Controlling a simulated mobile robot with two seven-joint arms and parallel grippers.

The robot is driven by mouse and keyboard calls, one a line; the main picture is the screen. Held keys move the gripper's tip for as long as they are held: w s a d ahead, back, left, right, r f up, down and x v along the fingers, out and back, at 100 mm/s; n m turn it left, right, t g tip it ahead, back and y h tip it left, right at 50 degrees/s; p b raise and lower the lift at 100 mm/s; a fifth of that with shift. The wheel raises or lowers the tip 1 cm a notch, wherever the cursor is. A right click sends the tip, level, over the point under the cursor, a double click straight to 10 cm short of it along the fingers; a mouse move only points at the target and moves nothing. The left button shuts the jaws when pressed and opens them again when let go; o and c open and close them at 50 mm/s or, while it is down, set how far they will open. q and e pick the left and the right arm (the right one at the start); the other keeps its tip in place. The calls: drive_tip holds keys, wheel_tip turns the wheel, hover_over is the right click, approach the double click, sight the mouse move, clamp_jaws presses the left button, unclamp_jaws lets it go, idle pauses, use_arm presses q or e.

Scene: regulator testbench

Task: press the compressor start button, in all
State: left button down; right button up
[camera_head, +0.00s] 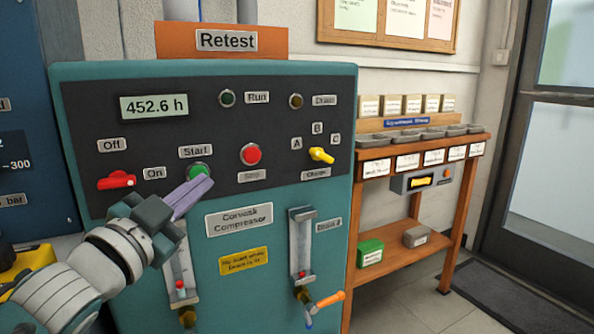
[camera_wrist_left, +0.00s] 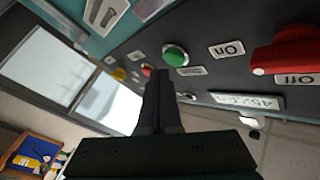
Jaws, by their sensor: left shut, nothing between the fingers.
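The green Start button (camera_head: 198,172) is on the dark panel of the teal compressor (camera_head: 340,200), under its "Start" label. It also shows in the left wrist view (camera_wrist_left: 175,57), unobstructed there. My left gripper (camera_head: 206,183) has its fingers shut and empty, and they point up at the panel. In the head view the fingertips overlap the lower edge of the button. In the left wrist view the fingertips (camera_wrist_left: 158,72) appear just beside the button, and I cannot tell whether they touch it. My right gripper is in neither view.
A red Off/On knob (camera_head: 117,181) is left of the button. A red button (camera_head: 251,155) and a yellow selector (camera_head: 321,155) are to its right. Below are two gauges, one with an orange-handled valve (camera_head: 329,299). A wooden bench (camera_head: 407,257) stands at right.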

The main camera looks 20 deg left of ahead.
use_arm(q)
drive_tip(key=shift+w+a, duration=0.1)
drive_tip(key=shift+w+a, duration=0.2)
drive_tip(key=shift+a, duration=0.05)
drive_tip(key=shift+w+a+b, duration=0.3)
drive_tip(key=shift+a, duration=0.05)
idle(0.8)
drive_tip(key=shift+s+d, duration=0.1)
drive_tip(key=shift+s+d+p, duration=0.45)
drive_tip(key=shift+s+d, duration=0.05)
drive_tip(key=shift+d, duration=0.05)
drive_tip(key=shift+s+d+p, duration=1)
drive_tip(key=shift+s+d, duration=0.65)
drive_tip(key=shift+d, duration=0.3)
